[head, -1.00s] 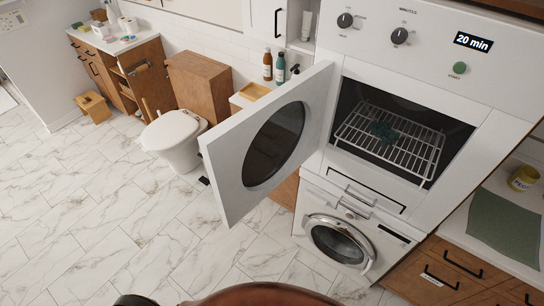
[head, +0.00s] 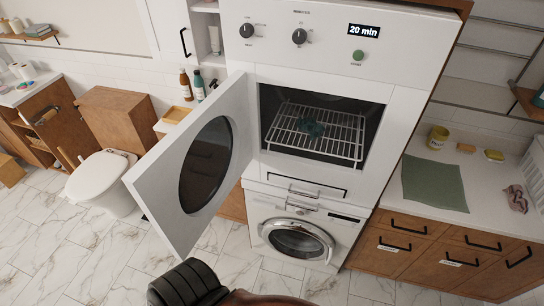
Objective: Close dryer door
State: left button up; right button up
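The white dryer (head: 300,62) stands straight ahead in the head view, above a washing machine. Its door (head: 152,182), white with a dark oval window, is hinged at the left and stands wide open, swung out toward me. Inside the dryer is a wire rack (head: 335,139) with a dark teal item (head: 312,129) on it. The display reads 20 min. Neither of my grippers shows in the head view.
The washing machine (head: 297,238) below is shut. A counter with a green mat (head: 434,184) and a yellow jar (head: 437,137) is at the right. A toilet (head: 100,183) stands left of the open door. Marble floor (head: 50,243) is clear at lower left.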

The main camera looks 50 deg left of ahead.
aim_at(182, 182)
jog(key=z, duration=1.6)
jog(key=k, duration=2.65)
jog(key=u, duration=1.6)
jog(key=i, duration=1)
jog(key=u, duration=0.05)
